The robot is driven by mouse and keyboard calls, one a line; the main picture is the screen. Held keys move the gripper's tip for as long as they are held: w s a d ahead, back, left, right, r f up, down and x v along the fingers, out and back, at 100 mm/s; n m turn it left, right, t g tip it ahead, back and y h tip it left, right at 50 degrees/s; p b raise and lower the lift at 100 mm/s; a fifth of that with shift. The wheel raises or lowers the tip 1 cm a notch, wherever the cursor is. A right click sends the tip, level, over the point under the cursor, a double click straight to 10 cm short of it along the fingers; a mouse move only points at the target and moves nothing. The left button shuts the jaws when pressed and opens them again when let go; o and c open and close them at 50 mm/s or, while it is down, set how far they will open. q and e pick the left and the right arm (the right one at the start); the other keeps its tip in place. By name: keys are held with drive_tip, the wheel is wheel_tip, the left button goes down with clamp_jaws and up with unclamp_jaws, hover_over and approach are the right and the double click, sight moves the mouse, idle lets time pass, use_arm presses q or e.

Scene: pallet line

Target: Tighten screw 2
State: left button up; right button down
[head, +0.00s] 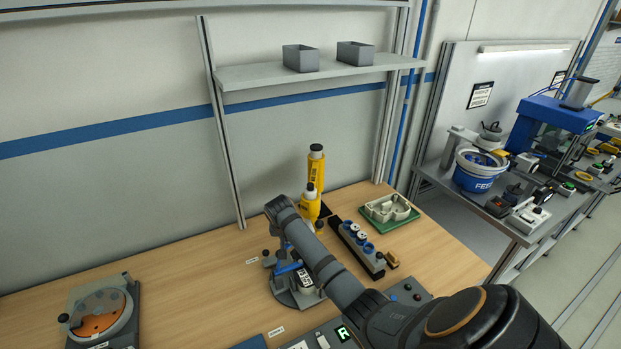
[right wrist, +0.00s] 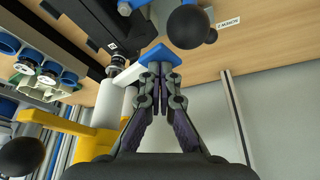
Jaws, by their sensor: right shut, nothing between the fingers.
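The screws cannot be made out, and I cannot tell which is screw 2. In the head view a small fixture (head: 291,296) with a grey round base, a blue bar and black ball knobs stands on the bench, partly behind my right arm. My right gripper (right wrist: 155,70) shows in the right wrist view, shut and empty. Its tips are close to a blue block (right wrist: 161,54), and I cannot tell if they touch it. A black ball knob (right wrist: 187,27) is just beyond. Yellow-and-black tools (head: 316,170) stand upright behind the fixture. My left gripper is out of view.
A black rack (head: 372,263) with blue-rimmed cups and a green tray (head: 399,223) with a pale part stand right of the fixture. A round orange device (head: 101,315) is at the front left. The bench (head: 190,275) between is mostly clear. A shelf (head: 250,75) hangs above.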

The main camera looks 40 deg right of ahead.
drive_tip(key=shift+s+f, duration=0.1)
drive_tip(key=shift+f, duration=0.35)
idle(0.8)
idle(0.6)
wheel_tip(320, 180, up, 2)
wheel_tip(320, 180, up, 7)
drive_tip(key=shift+r, duration=0.15)
idle(0.7)
idle(0.4)
